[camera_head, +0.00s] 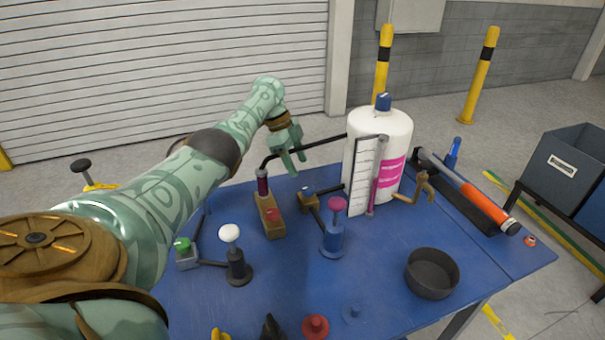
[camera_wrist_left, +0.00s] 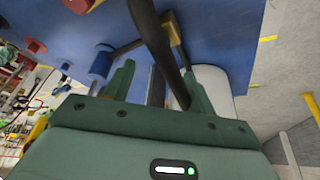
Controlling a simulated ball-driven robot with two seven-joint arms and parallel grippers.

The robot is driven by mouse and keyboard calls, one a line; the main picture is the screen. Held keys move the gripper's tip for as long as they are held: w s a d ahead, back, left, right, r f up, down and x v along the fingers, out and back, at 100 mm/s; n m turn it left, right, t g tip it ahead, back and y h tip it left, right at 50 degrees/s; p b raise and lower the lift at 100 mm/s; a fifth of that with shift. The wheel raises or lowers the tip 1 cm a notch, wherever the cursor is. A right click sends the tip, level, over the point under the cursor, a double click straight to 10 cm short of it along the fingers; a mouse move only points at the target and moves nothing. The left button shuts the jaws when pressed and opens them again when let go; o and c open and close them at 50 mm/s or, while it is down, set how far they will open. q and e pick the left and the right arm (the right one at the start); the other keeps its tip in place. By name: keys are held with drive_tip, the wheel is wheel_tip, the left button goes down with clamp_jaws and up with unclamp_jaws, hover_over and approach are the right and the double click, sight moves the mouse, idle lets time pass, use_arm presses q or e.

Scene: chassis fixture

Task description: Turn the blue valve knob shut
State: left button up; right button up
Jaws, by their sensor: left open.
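A blue knob (camera_head: 384,102) sits on top of the white tank (camera_head: 405,125) at the back of the blue table. Which way the knob is turned cannot be told. My left gripper (camera_head: 294,166) is open and empty, left of the tank and beside a black bent pipe (camera_head: 315,146). It is well apart from the knob. In the left wrist view, the open fingers of the left gripper (camera_wrist_left: 160,82) point over the table, with a dark pipe crossing between or behind them. The white tank (camera_wrist_left: 218,88) is partly hidden behind the right finger there. My right gripper is not in view.
A white gauge panel (camera_head: 364,180) stands before the tank. A blue post with a magenta knob (camera_head: 333,238), a white-knobbed post (camera_head: 236,262) and a black bowl (camera_head: 432,275) stand nearer. An orange-and-black tool (camera_head: 482,203) lies at right. Yellow posts (camera_head: 478,80) stand behind the table.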

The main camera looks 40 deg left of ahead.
use_arm(q)
drive_tip(key=p+v, duration=0.1)
drive_tip(key=v, duration=0.7)
